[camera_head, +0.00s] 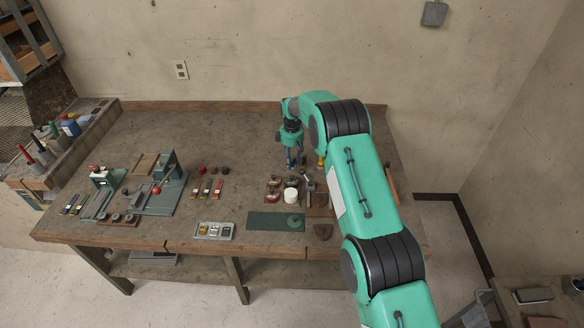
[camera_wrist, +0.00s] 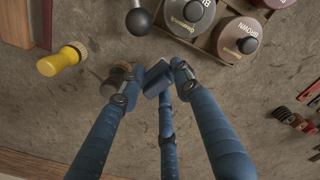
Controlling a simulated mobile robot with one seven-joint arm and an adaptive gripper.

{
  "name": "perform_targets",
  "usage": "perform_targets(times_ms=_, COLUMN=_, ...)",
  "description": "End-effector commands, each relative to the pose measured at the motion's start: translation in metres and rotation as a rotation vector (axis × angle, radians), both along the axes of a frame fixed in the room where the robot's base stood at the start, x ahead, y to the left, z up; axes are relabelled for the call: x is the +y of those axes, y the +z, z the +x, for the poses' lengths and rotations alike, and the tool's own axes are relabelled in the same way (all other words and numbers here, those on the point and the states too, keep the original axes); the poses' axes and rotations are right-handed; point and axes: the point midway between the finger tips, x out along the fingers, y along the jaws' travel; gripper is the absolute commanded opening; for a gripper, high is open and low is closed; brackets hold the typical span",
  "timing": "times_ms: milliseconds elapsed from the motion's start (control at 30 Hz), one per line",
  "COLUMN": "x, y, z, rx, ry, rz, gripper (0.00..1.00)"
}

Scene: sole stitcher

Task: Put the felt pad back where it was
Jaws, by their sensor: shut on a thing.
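My gripper (camera_head: 294,163) is low over the back right part of the workbench, fingers pointing down. In the wrist view its three blue fingers (camera_wrist: 152,82) are drawn together at the tips. I cannot identify the felt pad surely. A small round green thing (camera_head: 293,221) lies on the green mat (camera_head: 262,222) at the bench's front edge.
A pale tray (camera_head: 214,231) sits by the front edge. The bench's back middle (camera_head: 230,130) is clear.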

Motion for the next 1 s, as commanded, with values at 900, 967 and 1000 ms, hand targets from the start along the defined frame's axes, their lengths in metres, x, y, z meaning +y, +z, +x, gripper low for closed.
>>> perform_targets(times_ms=900, x=0.0, y=-0.039, z=0.0, rx=0.0, ry=0.0, rz=0.0, gripper=0.08)
perform_targets(times_ms=967, x=0.0, y=-0.04, z=0.0, rx=0.0, ry=0.0, rz=0.0, gripper=0.08)
perform_targets(times_ms=1000, x=0.0, y=-0.041, z=0.0, rx=0.0, ry=0.0, rz=0.0, gripper=0.08)
